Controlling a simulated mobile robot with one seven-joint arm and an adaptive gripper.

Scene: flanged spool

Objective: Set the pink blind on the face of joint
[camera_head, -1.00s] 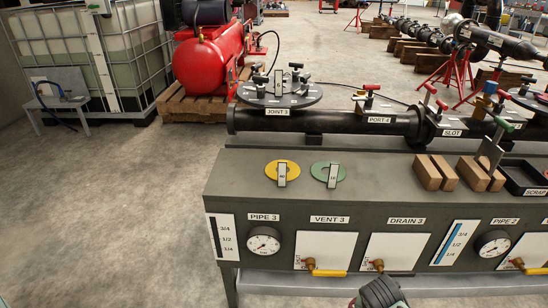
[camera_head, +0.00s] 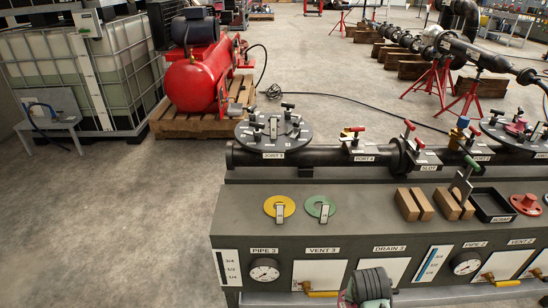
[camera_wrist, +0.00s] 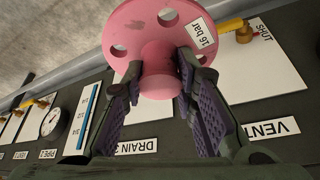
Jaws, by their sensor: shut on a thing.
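My gripper (camera_wrist: 160,72) is shut on the stem of the pink blind (camera_wrist: 152,52), one finger on each side. The blind's round flange, with holes and a "16 bar" label, lies beyond the fingertips. A second joint face (camera_head: 515,132) at the right edge carries a pinkish part and black handles.
Red- and black-handled valves stand along the pipe. Open floor lies left of the bench.

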